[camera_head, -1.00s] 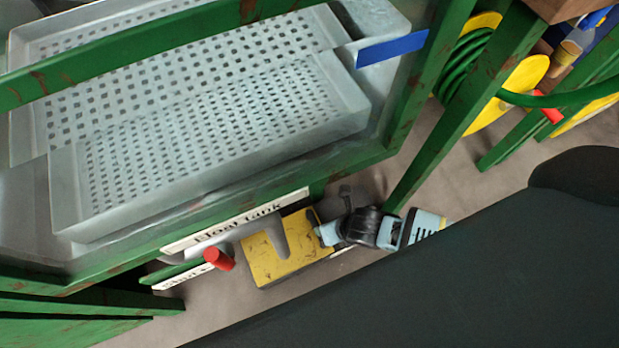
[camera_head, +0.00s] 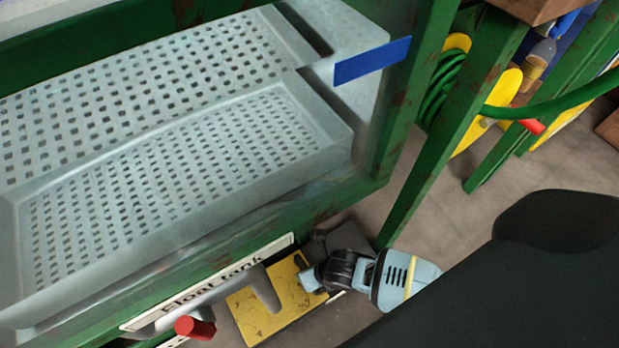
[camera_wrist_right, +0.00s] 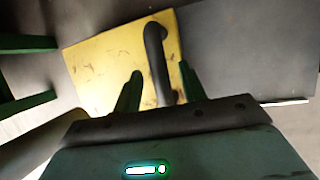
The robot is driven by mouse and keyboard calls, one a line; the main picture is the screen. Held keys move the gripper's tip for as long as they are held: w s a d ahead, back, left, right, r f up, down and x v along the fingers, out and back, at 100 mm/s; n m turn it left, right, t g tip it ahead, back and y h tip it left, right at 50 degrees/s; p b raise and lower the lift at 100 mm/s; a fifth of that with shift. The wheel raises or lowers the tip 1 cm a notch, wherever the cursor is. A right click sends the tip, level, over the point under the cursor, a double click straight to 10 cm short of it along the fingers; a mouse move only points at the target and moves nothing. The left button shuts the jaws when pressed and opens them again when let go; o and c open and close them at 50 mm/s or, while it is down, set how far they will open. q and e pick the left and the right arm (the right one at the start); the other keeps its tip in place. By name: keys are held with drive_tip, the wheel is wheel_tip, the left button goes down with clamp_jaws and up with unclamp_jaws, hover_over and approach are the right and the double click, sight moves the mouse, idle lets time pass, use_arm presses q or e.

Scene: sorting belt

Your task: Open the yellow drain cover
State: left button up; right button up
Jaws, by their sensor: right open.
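The yellow drain cover (camera_head: 291,299) is a scuffed flat plate at floor level, below the tank's front edge in the head view. It also shows in the right wrist view (camera_wrist_right: 100,62), with a dark curved handle (camera_wrist_right: 156,58) on it. My right gripper (camera_wrist_right: 160,88) is open, its two green-looking fingers on either side of the lower part of the handle. I cannot tell whether they touch it. In the head view my right arm reaches over the cover's right side, and its fingers are not clear. My left gripper is not in view.
A perforated grey tray (camera_head: 180,180) sits in a green frame (camera_head: 380,150) above and left of the cover. A red valve handle (camera_head: 195,327) and a grey pipe (camera_head: 262,287) are close by.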

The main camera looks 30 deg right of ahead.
drive_tip(key=c, duration=0.7)
clamp_jaws()
drive_tip(key=shift+d, duration=0.1)
